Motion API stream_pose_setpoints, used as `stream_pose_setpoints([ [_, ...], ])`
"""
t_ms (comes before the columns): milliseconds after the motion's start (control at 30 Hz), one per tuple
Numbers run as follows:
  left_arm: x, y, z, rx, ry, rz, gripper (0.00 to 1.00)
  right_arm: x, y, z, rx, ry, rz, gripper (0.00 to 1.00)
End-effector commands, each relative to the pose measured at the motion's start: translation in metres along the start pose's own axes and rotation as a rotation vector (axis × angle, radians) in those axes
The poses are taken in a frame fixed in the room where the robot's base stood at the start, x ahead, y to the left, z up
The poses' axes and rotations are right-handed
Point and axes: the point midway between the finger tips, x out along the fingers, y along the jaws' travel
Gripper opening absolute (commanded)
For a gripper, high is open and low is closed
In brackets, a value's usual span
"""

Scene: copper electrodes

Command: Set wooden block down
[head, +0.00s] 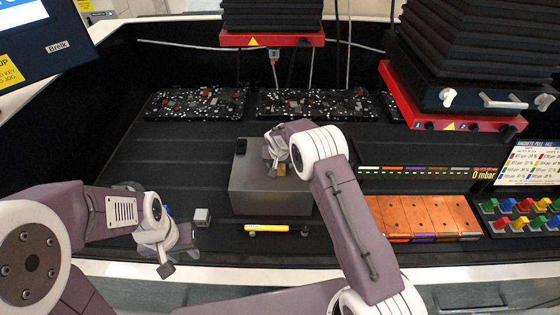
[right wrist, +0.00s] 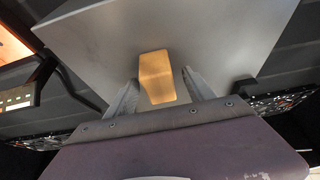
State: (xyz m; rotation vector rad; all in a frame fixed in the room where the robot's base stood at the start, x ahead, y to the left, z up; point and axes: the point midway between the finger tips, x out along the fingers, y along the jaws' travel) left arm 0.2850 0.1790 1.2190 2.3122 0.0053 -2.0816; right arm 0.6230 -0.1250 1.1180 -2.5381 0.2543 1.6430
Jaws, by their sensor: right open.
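The wooden block (right wrist: 157,77) is a small tan block on the top of a grey metal box (right wrist: 220,38). In the head view the block (head: 281,170) shows as a small orange-brown patch on the box (head: 270,205), partly hidden by my right gripper. My right gripper (head: 275,163) is over the box top. In the right wrist view its fingers (right wrist: 160,80) are open on either side of the block, with a gap at each side. My left gripper (head: 178,262) hangs low to the left of the box, empty, its tips apart.
A small grey cube (head: 202,217) and a yellow cylinder (head: 266,229) lie near the box. Speckled dark trays (head: 195,104) line the back. Red-based bellows units (head: 272,38) stand behind and at right (head: 450,110). The dark floor at left is clear.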

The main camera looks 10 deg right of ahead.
Motion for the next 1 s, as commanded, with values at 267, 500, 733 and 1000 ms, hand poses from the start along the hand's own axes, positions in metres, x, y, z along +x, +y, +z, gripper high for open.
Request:
stream_pose_setpoints([
  [267, -0.001, 0.000, 0.000, 0.000, -0.001, 0.000, 0.36, 0.006, 0.000, 0.000, 0.000, 0.000, 0.000, 0.62],
  [500, -0.001, 0.000, 0.000, 0.000, -0.001, 0.000, 0.36, 0.005, 0.000, 0.000, 0.001, 0.000, 0.000, 0.00],
  [733, -0.001, 0.000, 0.000, 0.000, -0.001, 0.000, 0.36, 0.005, 0.000, 0.000, 0.001, 0.001, 0.000, 0.00],
  [1000, 0.024, -0.001, 0.003, 0.000, -0.001, 0.000, 0.36, -0.021, 0.000, -0.013, 0.002, 0.007, -0.002, 0.00],
])
